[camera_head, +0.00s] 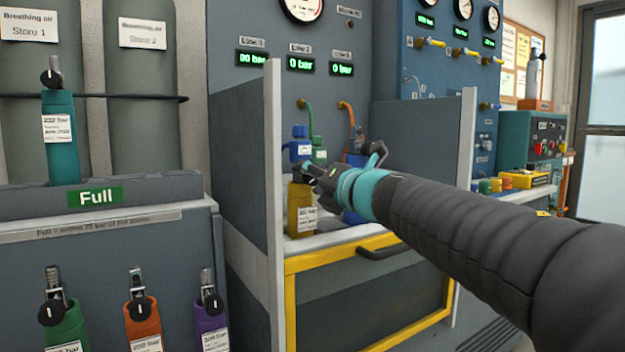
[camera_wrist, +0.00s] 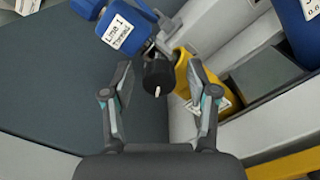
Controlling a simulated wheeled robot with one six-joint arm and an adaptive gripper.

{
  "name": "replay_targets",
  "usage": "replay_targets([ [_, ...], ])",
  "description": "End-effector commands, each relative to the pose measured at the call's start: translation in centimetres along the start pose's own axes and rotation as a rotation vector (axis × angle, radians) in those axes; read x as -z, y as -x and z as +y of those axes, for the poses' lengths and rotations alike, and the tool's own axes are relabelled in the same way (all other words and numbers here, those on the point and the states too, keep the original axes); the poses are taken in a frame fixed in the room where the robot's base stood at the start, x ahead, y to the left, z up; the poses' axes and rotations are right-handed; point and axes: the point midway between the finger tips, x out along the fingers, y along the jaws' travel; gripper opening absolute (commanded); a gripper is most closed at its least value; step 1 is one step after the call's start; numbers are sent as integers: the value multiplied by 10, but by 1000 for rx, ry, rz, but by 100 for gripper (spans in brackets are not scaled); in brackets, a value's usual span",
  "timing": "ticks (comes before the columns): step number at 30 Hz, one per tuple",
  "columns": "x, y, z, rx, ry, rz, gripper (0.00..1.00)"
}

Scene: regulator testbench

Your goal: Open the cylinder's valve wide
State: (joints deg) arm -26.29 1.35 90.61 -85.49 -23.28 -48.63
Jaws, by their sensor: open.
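A yellow cylinder (camera_head: 300,210) with a white label stands upright in the charging bay. Its top is mostly hidden behind my gripper (camera_head: 316,175) in the head view. In the wrist view the yellow cylinder (camera_wrist: 183,75) shows between and beyond my fingers. Its black valve knob (camera_wrist: 157,79), with a short white mark, lies between the two open fingers of my gripper (camera_wrist: 158,68), a visible gap on each side. A blue fitting (camera_wrist: 118,28) with a white "Line 1" label is beside the valve; I cannot tell if they are joined. It also shows in the head view (camera_head: 299,145).
Grey side panels (camera_head: 272,190) flank the bay, and a yellow-framed door (camera_head: 365,295) with a dark handle is at its front. Green, orange and purple cylinders (camera_head: 209,318) stand at lower left. A teal cylinder (camera_head: 61,150) stands on the "Full" rack.

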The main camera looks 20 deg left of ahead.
Motion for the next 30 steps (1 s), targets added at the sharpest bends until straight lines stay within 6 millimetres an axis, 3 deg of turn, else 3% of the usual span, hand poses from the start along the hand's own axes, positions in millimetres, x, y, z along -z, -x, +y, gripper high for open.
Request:
replay_targets([
  [7, -1, 16, 1, 0, 1, -2, 59],
  [21, -1, 100, 0, 1, 1, -2, 59],
  [30, 0, 120, -1, 1, 0, 0, 59],
])
